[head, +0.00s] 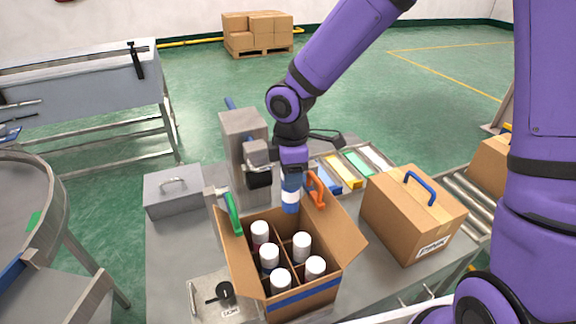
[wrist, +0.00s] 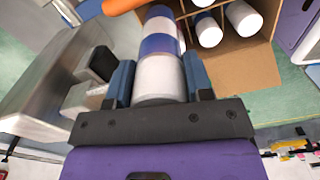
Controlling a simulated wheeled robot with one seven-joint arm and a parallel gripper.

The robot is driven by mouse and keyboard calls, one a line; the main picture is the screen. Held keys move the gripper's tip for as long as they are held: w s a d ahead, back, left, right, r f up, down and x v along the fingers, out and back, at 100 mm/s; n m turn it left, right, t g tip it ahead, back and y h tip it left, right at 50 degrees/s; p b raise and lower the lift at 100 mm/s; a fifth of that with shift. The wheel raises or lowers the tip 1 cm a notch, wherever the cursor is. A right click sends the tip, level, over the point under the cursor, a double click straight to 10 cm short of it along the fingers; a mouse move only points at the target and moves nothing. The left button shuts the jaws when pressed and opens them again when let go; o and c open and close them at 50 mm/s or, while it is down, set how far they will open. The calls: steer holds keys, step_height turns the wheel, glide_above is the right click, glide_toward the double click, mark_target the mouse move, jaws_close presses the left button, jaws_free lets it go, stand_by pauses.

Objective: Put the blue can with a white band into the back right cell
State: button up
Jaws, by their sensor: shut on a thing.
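The blue can with a white band (head: 290,196) hangs upright below my gripper (head: 292,174) in the head view. In the wrist view the can (wrist: 160,44) runs away from the fingers, and my gripper (wrist: 160,85) is shut around its white top. The open cardboard box (head: 305,297) has dividers and holds several white-capped cans. The held can is at the back right cell, which shows no other can. Its lower end is near the rim; I cannot tell how far inside it is.
A green clamp (head: 232,213) and an orange clamp (head: 316,188) grip the raised flaps. A grey machine (head: 244,150) stands behind the box on the left. A closed carton (head: 412,215) with a blue handle sits on the right. A grey case (head: 173,192) is at the left.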

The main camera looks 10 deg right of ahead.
mark_target(290, 202)
steer(key=shift+f, duration=4.9)
steer(key=o, duration=1.4)
steer(key=shift+c, duration=0.2)
steer(key=shift+r, duration=0.1)
step_height(290, 202, up, 11)
steer(key=shift+f, duration=0.2)
